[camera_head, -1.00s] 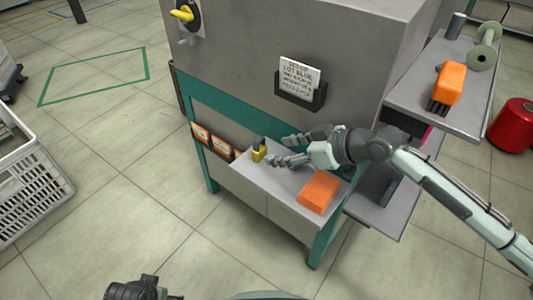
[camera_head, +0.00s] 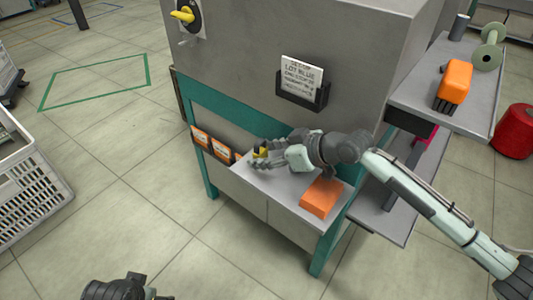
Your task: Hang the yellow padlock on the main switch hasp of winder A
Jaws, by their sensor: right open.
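The yellow padlock (camera_head: 260,153) stands at the left end of the grey shelf on the front of the machine. My right gripper (camera_head: 259,155) is open, with its fingers around or right beside the padlock, which is partly hidden; I cannot tell whether they touch it. The main switch (camera_head: 186,15), with a yellow handle on a dark plate, is on the machine's front face at the upper left. A small metal piece below it (camera_head: 188,42) may be the hasp. My left arm shows at the bottom left, with its gripper fingers out of clear view.
An orange box (camera_head: 320,198) lies on the grey shelf (camera_head: 283,187). A card holder (camera_head: 302,90) juts from the machine face above my right arm. A side shelf holds an orange-handled brush (camera_head: 454,82) and a pale green spool (camera_head: 488,50). A white crate (camera_head: 30,190) stands at left.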

